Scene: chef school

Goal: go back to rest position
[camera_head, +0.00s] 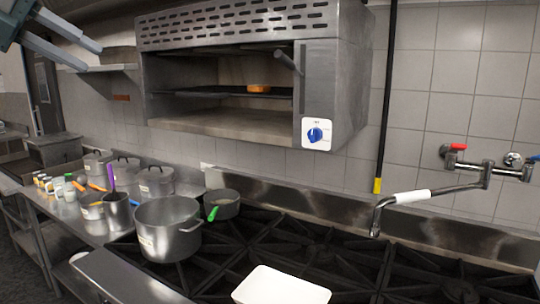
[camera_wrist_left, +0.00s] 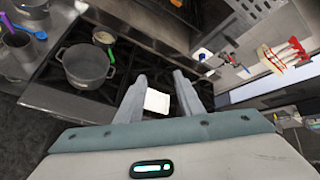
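My left gripper (camera_head: 68,45) is at the upper left of the head view, raised well above the pots. Its two fingers are spread apart with nothing between them. In the left wrist view the fingers of the left gripper (camera_wrist_left: 160,88) also stand apart. A white tray (camera_wrist_left: 157,101) shows far beyond the gap between them, on the stove. My right gripper does not show in either view.
A steel oven (camera_head: 240,125) hangs on the wall with an orange item (camera_head: 259,87) on its rack. A tap (camera_head: 430,194) reaches out at right. A white tray (camera_head: 281,287) lies in front.

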